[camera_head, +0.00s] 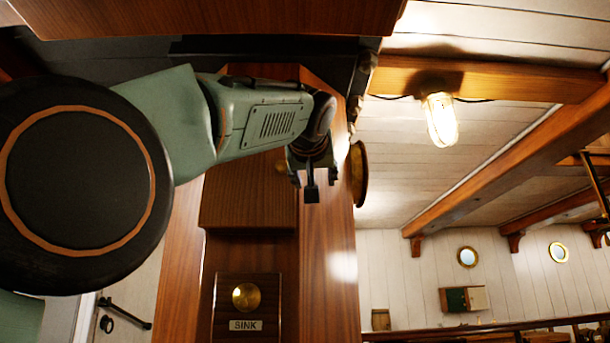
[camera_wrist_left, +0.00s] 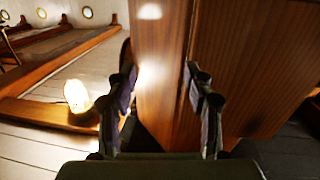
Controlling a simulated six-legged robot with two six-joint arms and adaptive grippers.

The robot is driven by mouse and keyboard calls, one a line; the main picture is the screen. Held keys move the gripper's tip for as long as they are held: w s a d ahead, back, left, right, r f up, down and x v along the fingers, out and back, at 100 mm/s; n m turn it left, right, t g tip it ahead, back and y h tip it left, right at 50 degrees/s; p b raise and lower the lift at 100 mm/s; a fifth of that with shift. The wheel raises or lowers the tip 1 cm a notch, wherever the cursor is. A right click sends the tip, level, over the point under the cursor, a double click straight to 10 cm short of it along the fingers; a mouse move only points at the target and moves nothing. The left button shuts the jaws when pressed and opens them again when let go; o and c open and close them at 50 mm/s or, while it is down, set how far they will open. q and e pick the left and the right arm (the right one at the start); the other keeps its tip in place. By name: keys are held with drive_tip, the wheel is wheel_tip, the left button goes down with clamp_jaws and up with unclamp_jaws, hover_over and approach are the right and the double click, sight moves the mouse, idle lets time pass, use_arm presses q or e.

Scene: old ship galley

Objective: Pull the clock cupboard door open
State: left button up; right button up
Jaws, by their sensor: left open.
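A round brass-rimmed thing (camera_head: 358,173), probably the clock, shows nearly edge-on at the right side of a tall wooden cupboard (camera_head: 328,255) in the head view. I cannot tell which panel is its door, or whether it is ajar. My left gripper (camera_head: 312,190) is in front of the cupboard's upper part, left of the brass rim. In the left wrist view the gripper (camera_wrist_left: 162,105) is open, with its fingers apart and nothing held. A wooden panel edge (camera_wrist_left: 165,65) shows beyond and between the fingers. My right gripper is not in view.
A wooden box front (camera_head: 248,203) juts out below my left forearm, above a panel with a brass disc (camera_head: 246,296) and a SINK label (camera_head: 246,325). A lit lamp (camera_head: 440,120) hangs from a ceiling beam at right. The room at right is open.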

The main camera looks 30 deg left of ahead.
sight(281, 163)
use_arm(q)
drive_tip(key=s+a+r+n+p, duration=0.1)
drive_tip(key=a, duration=0.1)
drive_tip(key=s+a+r+n+y+p, duration=0.1)
drive_tip(key=a+r, duration=0.1)
drive_tip(key=s+a+r+n+y+p, duration=0.1)
drive_tip(key=a+r, duration=0.1)
drive_tip(key=shift+s+a+r+g+p, duration=0.15)
drive_tip(key=shift+a+r+g+p, duration=0.05)
drive_tip(key=shift+a+g+p, duration=0.2)
drive_tip(key=shift+w+a+p, duration=0.2)
drive_tip(key=shift+p, duration=0.15)
drive_tip(key=shift+w+d+p, duration=0.15)
drive_tip(key=shift+w+p, duration=0.75)
drive_tip(key=shift+p, duration=0.1)
drive_tip(key=shift+w+a, duration=0.2)
drive_tip(key=shift+w, duration=0.05)
drive_tip(key=shift+w+a+f+p, duration=0.15)
drive_tip(key=shift+a+p, duration=0.3)
drive_tip(key=shift+a, duration=0.05)
drive_tip(key=shift+d, duration=0.4)
drive_tip(key=shift+a, duration=0.3)
drive_tip(key=c, duration=0.4)
drive_tip(key=shift+d, duration=0.15)
drive_tip(key=c, duration=0.3)
clamp_jaws()
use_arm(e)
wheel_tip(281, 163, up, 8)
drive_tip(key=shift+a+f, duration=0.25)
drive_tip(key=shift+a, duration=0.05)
